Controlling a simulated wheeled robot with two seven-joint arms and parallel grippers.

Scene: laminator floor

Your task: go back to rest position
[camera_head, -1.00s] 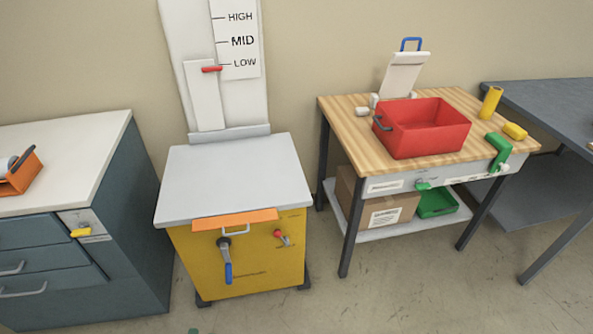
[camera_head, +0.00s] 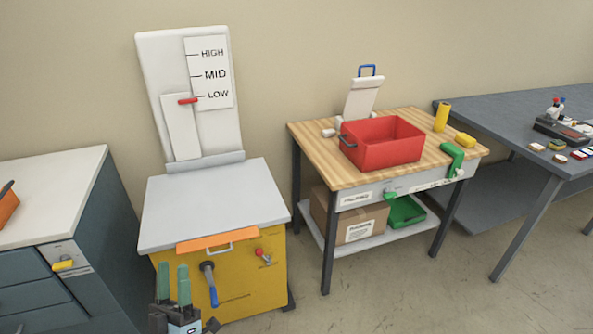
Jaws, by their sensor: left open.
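My left gripper (camera_head: 172,287) shows at the bottom edge of the head view, with two green-tipped fingers pointing up and apart. It is open, and nothing shows between the fingers. It is in front of the yellow cabinet (camera_head: 240,290) and hides part of its lower left front. My right gripper is not in view.
The yellow machine has a grey top (camera_head: 212,205) and a level board (camera_head: 205,130) with a red pointer at LOW. A wooden workbench (camera_head: 315,158) with a red bin (camera_head: 383,155) stands right of it. A grey table (camera_head: 480,110) is far right. Floor (camera_head: 400,290) between is clear.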

